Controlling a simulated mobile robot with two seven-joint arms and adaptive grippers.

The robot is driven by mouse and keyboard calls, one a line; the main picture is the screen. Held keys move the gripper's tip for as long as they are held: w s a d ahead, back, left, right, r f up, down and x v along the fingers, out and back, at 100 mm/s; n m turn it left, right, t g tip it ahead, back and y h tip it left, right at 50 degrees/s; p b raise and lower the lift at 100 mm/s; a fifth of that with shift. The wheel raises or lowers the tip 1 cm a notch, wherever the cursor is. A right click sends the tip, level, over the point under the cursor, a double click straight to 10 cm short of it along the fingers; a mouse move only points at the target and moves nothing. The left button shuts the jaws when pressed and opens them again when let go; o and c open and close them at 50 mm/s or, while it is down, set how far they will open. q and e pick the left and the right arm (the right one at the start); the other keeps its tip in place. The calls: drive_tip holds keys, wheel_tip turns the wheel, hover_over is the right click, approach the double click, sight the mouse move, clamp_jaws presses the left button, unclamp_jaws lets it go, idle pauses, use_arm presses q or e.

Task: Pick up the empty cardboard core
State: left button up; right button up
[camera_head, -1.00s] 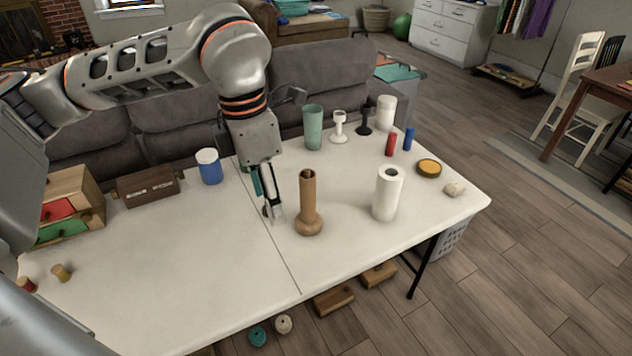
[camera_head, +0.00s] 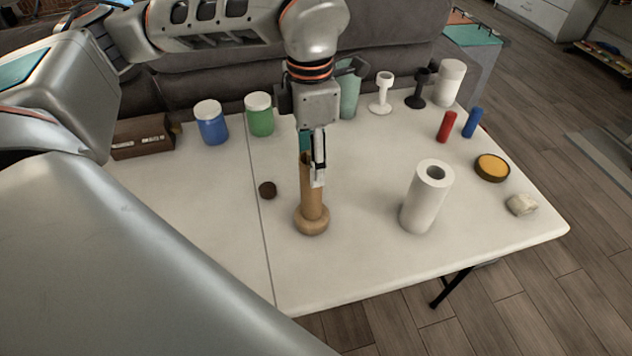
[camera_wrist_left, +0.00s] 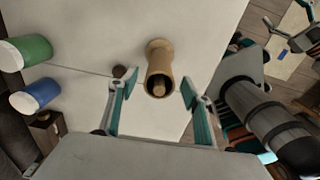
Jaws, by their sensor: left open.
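The cardboard core (camera_head: 311,195) is a brown tube standing upright on a rounded wooden base (camera_head: 312,222). In the left wrist view, the core (camera_wrist_left: 158,68) shows its open end with a wooden post inside. My left gripper (camera_head: 317,178) is open at the core's upper part; one finger hides part of its top in the head view. In the left wrist view, the left gripper's fingers (camera_wrist_left: 158,103) are spread wide, with the core between them and clear gaps on both sides. What seems to be my right gripper (camera_wrist_left: 291,30) is partly cut off in that view.
A white paper roll (camera_head: 427,196) stands to the right of the core. A dark round disc (camera_head: 267,190) lies to the left. Blue (camera_head: 211,124) and green (camera_head: 260,115) jars, a teal cylinder (camera_head: 348,95) and goblet-shaped stands are behind. The white table (camera_head: 350,268) is clear in front.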

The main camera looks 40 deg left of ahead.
use_arm(q)
wheel_tip(320, 180, down, 6)
drive_tip(key=shift+r+b, duration=0.1)
drive_tip(key=shift+b, duration=0.25)
drive_tip(key=c, duration=0.8)
use_arm(e)
drive_tip(key=shift+w+d+f, duration=0.15)
drive_tip(key=shift+f, duration=0.15)
